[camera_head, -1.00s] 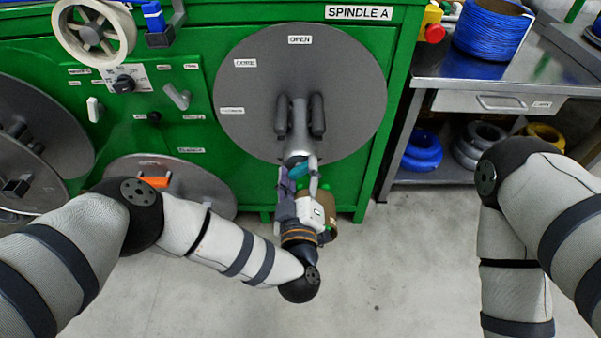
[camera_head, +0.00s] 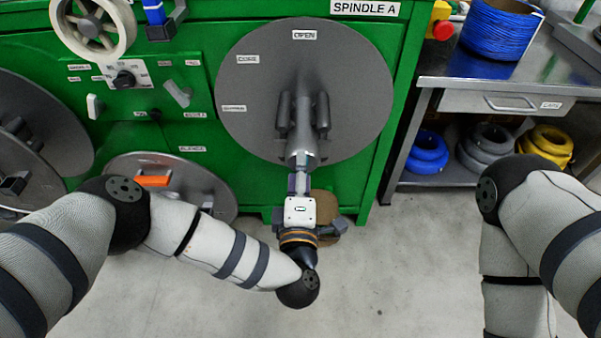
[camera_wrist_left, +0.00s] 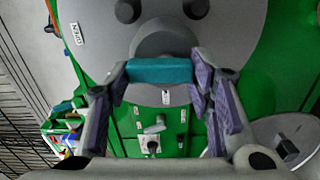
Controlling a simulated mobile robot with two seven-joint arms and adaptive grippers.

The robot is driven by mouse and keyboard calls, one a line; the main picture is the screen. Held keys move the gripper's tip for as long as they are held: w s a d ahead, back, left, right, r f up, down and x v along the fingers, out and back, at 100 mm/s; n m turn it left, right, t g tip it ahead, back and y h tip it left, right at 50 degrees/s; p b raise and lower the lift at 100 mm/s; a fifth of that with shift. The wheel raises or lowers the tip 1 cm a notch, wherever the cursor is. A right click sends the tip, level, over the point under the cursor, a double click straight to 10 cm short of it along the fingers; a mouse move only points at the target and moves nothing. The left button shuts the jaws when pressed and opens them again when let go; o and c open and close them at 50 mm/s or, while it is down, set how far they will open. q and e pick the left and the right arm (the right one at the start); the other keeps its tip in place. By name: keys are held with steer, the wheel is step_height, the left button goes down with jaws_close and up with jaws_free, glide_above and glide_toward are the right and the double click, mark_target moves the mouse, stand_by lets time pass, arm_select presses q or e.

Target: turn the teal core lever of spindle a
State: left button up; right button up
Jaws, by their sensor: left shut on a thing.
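Spindle A is a large grey disc (camera_head: 355,95) on the green machine, with a grey hub (camera_head: 302,140) pointing out and dark rods beside it. In the left wrist view the teal core lever (camera_wrist_left: 160,71) lies across the hub's end, between the two purple-padded fingers of my left gripper (camera_wrist_left: 160,82). In the head view my left gripper (camera_head: 299,183) is at the hub's lower end, shut on the lever and hiding it. My right gripper is outside both views; only part of that arm shows at the right.
The disc carries an OPEN label (camera_head: 304,35), a CORE label (camera_head: 247,59) and a third, blurred label. A steel bench (camera_head: 480,72) with a blue cable spool (camera_head: 500,28) stands right. An orange piece (camera_head: 152,181) sits on a lower disc. Floor in front is clear.

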arm_select(q)
steer(key=shift+d+f+n, duration=0.1)
steer(key=shift+n, duration=0.3)
steer(key=o, duration=1.2)
steer(key=shift+c, duration=0.2)
steer(key=s, duration=1.2)
